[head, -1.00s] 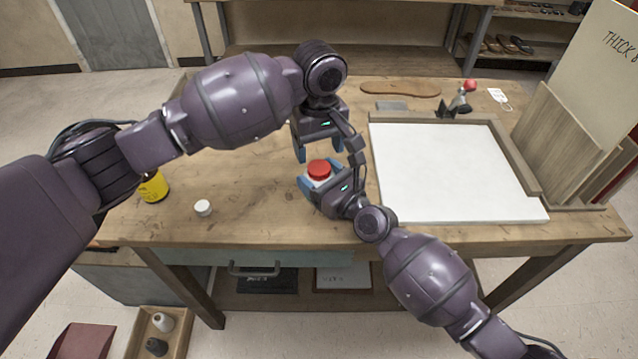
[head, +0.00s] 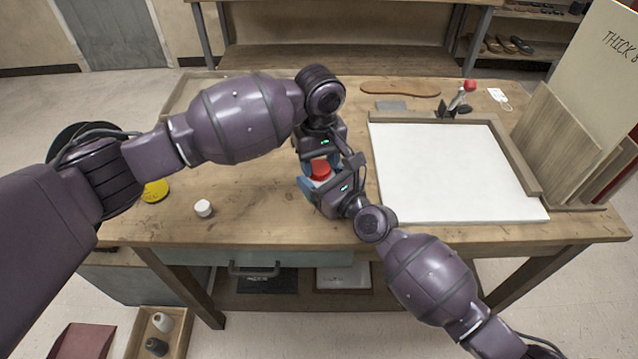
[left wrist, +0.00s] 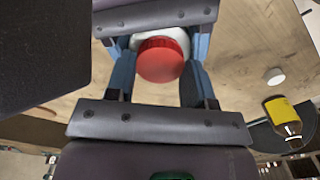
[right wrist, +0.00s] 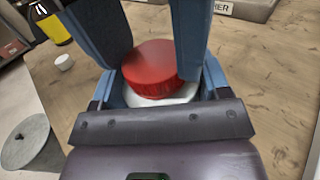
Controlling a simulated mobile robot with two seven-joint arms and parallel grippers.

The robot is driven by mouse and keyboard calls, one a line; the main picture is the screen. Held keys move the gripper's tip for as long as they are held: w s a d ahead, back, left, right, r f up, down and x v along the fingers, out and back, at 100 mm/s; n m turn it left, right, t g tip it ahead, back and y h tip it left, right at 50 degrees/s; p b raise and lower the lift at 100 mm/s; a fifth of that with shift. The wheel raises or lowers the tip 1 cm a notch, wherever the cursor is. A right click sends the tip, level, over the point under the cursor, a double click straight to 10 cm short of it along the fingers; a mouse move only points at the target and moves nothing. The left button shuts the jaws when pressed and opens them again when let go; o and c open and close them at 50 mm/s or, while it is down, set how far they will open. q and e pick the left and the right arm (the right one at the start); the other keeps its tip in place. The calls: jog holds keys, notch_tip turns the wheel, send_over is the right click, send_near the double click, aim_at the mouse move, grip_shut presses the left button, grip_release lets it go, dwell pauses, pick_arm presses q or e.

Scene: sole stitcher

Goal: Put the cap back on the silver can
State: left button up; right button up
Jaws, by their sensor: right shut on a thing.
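My right gripper (head: 322,184) is shut on the silver can, whose pale body (right wrist: 168,97) shows between its fingers in the right wrist view. A red cap (right wrist: 152,68) with a ribbed rim sits on top of the can; whether it is fully seated I cannot tell. My left gripper (left wrist: 158,78) is open, its blue fingers on either side of the red cap (left wrist: 160,58) from above. In the head view the left gripper partly covers the cap (head: 320,170), and most of the can is hidden.
A small white cap (head: 203,208) lies on the wooden table, with a yellow container (head: 155,190) left of it, partly behind my left arm. A white board (head: 450,170) fills the right of the table. A sole (head: 400,89) and a red-knobbed clamp (head: 463,95) are at the back.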

pick_arm(q)
jog(key=shift+c, duration=0.6)
jog(key=o, duration=1.1)
notch_tip(320, 180, up, 12)
jog(key=shift+r, duration=0.1)
pick_arm(e)
jog(key=o, duration=1.8)
jog(key=v, duration=1)
jog(key=shift+s+d, duration=0.25)
jog(key=shift+s, duration=0.05)
